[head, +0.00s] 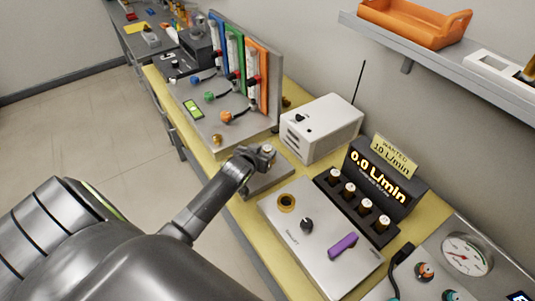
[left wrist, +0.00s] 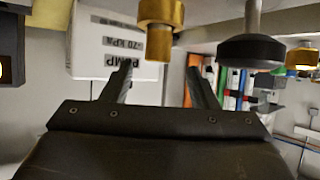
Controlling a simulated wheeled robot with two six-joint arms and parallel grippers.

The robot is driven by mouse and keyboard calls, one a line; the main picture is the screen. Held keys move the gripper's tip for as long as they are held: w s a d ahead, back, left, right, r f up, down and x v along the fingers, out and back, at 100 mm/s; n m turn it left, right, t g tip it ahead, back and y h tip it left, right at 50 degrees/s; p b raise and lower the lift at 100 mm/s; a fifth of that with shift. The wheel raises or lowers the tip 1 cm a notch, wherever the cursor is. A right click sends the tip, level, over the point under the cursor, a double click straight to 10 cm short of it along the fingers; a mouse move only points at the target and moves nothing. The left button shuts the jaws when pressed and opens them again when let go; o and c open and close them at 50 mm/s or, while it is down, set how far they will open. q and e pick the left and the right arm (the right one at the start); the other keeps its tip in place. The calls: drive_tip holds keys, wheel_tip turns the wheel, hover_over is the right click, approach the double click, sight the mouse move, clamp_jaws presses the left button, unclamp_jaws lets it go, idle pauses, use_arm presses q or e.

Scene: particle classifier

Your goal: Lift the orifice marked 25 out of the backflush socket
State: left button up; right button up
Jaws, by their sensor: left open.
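My left gripper (head: 262,158) is over a small grey block (head: 268,182) beside the silver control box. In the left wrist view, its two fingers (left wrist: 160,82) are spread with nothing between them. A gold cylinder (left wrist: 160,15) with a narrower end stands just beyond the fingers, roughly in line with the gap, apart from them. A black round knob on a metal stem (left wrist: 250,50) is beside it. No number can be read on the gold cylinder, so I cannot tell whether it is the orifice marked 25. The gripper hides most of this spot in the head view.
The silver box (head: 320,250) has a gold ring socket (head: 287,202), a black knob and a purple lever. Several white-topped pieces stand in a black rack (head: 330,183). A white pump box (head: 322,128) stands behind the gripper. A panel with coloured columns (head: 250,75) is farther away.

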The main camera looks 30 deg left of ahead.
sight(267, 148)
use_arm(q)
drive_tip(key=shift+p+x, duration=0.5)
drive_tip(key=shift+x, duration=1.95)
drive_tip(key=shift+d, duration=0.15)
drive_tip(key=c, duration=1.1)
